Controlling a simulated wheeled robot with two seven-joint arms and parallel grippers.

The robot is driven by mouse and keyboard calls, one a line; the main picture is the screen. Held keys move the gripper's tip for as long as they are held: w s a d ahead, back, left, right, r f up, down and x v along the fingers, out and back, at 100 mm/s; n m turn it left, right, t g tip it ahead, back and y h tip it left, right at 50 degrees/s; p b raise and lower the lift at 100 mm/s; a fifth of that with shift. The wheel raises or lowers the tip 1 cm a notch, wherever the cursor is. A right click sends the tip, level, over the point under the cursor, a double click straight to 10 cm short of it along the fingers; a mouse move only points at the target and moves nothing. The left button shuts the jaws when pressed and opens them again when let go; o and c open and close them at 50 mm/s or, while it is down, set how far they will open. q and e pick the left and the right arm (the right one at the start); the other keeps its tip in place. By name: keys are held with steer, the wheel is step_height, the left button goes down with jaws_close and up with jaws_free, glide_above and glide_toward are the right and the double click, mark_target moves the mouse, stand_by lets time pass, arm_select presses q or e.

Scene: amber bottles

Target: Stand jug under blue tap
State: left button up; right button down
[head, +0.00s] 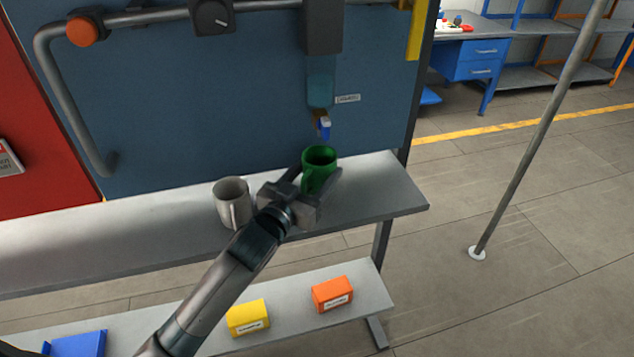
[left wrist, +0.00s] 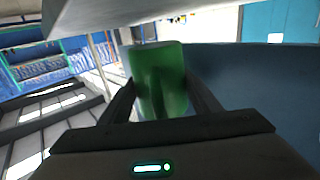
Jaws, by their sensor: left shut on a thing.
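A green jug (head: 319,158) is held between the fingers of my left gripper (head: 311,184) at the metal shelf; its open top faces up. It also shows between the two fingers in the left wrist view (left wrist: 160,80). The blue tap (head: 323,128) is on the blue panel, just above the jug's rim in the head view, with a gap between them. The jug's base is partly hidden by the gripper, so I cannot tell whether it touches the shelf. My right gripper is not in view.
A grey mug (head: 232,203) stands on the metal shelf (head: 390,188), left of my gripper. A lower shelf holds a yellow box (head: 248,317), an orange box (head: 332,294) and a blue bin (head: 77,345). The shelf's right end is bare. A slanted pole (head: 540,130) stands at right.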

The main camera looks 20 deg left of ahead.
mark_target(312, 189)
arm_select(q)
step_height(312, 189, down, 3)
steer(key=shift+f+p, duration=0.1)
steer(key=shift+p, duration=0.2)
steer(key=shift+f, duration=0.1)
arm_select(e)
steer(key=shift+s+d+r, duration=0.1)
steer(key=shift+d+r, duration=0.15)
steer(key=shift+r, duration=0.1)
arm_select(q)
steer(key=shift+f, duration=0.1)
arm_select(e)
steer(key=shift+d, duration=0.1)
arm_select(q)
steer(key=o, duration=1.2)
steer(key=shift+s, duration=0.1)
